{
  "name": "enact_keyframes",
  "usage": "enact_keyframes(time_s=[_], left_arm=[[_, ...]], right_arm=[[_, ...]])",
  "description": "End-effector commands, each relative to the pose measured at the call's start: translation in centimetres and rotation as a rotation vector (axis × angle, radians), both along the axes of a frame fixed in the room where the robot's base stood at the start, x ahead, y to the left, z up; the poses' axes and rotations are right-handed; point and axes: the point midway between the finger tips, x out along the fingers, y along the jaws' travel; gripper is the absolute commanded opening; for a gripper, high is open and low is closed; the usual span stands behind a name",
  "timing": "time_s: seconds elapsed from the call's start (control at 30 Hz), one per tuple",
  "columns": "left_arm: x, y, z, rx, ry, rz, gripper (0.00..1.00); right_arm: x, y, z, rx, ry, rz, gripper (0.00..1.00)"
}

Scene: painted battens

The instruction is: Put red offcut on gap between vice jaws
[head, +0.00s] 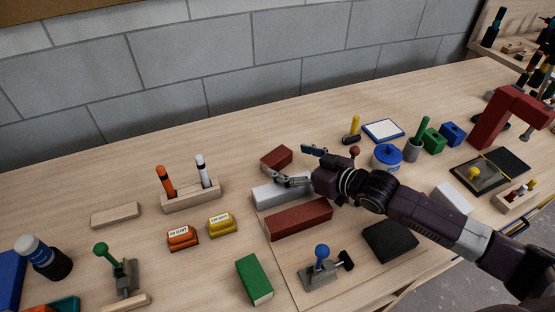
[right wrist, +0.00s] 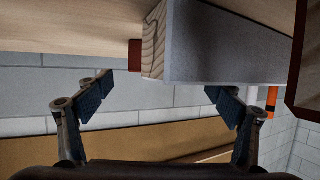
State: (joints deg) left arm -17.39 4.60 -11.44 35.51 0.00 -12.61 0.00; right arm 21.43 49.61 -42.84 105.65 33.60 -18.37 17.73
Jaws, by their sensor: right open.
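A short red block (head: 277,157), which looks like the red offcut, lies on the bench behind a light grey batten (head: 281,191). Part of its red side shows in the right wrist view (right wrist: 135,56). A longer dark red batten (head: 298,219) lies in front of the grey one. My right gripper (head: 297,165) is open and empty, beside the short red block and over the right part of the grey batten. In the right wrist view its fingers (right wrist: 158,98) stand apart, with the grey batten (right wrist: 225,48) beyond them. I cannot tell which things are the vice jaws. My left gripper is not in view.
A blue-knobbed clamp (head: 322,268) and a black pad (head: 390,241) stand at the front. A blue pot (head: 386,157) and a red clamp frame (head: 506,115) are to the right. A pen holder (head: 191,196) stands left. The bench behind the short red block is clear.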

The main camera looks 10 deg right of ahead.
Motion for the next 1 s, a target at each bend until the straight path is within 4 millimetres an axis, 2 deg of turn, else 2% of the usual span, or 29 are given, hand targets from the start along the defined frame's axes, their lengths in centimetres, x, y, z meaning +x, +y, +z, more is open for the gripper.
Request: enact_keyframes(time_s=[0.17, 0.5, 0.77, 0.83, 1.0], left_arm=[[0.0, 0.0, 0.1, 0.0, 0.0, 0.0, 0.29], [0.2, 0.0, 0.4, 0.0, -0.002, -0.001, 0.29], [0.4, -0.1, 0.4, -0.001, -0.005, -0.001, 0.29], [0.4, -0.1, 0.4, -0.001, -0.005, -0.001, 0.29], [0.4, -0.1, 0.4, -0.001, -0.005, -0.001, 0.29]], right_arm=[[1.0, 0.6, -0.4, 0.002, 0.0, -0.002, 0.85], [4.2, 2.8, -1.8, 0.002, 0.0, -0.001, 0.85], [4.5, 2.9, -2.0, 0.0, 0.0, -0.001, 0.85], [4.5, 2.9, -2.0, 0.0, 0.0, -0.001, 0.81], [4.5, 2.9, -2.0, 0.0, 0.0, -0.001, 0.62]])
